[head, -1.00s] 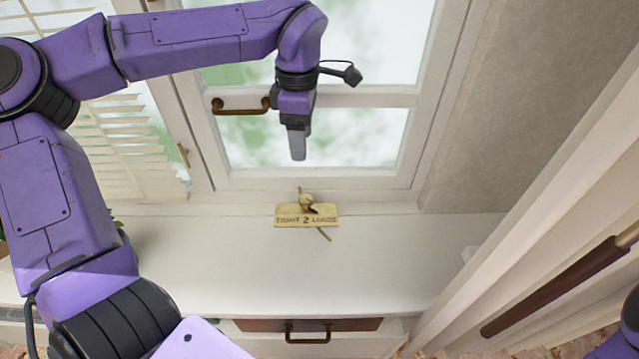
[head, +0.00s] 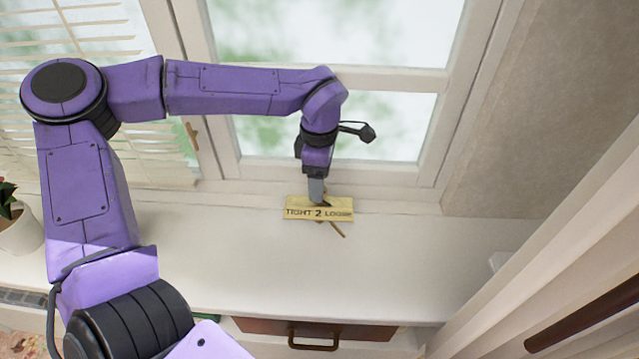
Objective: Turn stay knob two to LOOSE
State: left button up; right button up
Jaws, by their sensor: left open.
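A small brass plate (head: 319,208) reading "TIGHT 2 LOOSE" is on the white window sill, below the window. My left gripper (head: 316,194) reaches down from above, its grey fingers at the upper edge of the plate. The knob of stay two is mostly hidden behind the fingers. A thin brown rod (head: 337,230) sticks out below the plate, slanting down to the right. The left gripper is open. I cannot tell whether the fingers touch the knob. My right gripper is not in view.
The white window frame (head: 290,174) rises behind the sill (head: 230,255). A plant pot (head: 20,232) stands at the left. A drawer with a handle (head: 314,338) is below. A curtain (head: 540,265) and a dark rod (head: 590,315) are at the right. The sill around the plate is clear.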

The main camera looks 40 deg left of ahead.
pick_arm(q)
jog(key=shift+s+f, duration=0.1)
jog(key=shift+f, duration=0.7)
jog(key=c, duration=1)
jog(key=shift+n+p, duration=0.3)
jog(key=shift+n, duration=0.4)
jog(key=shift+c, duration=0.2)
jog(key=o, duration=1)
jog(key=shift+o, duration=0.2)
jog(key=shift+r, duration=0.1)
notch_tip(320, 180, up, 10)
jog(key=shift+r, duration=0.25)
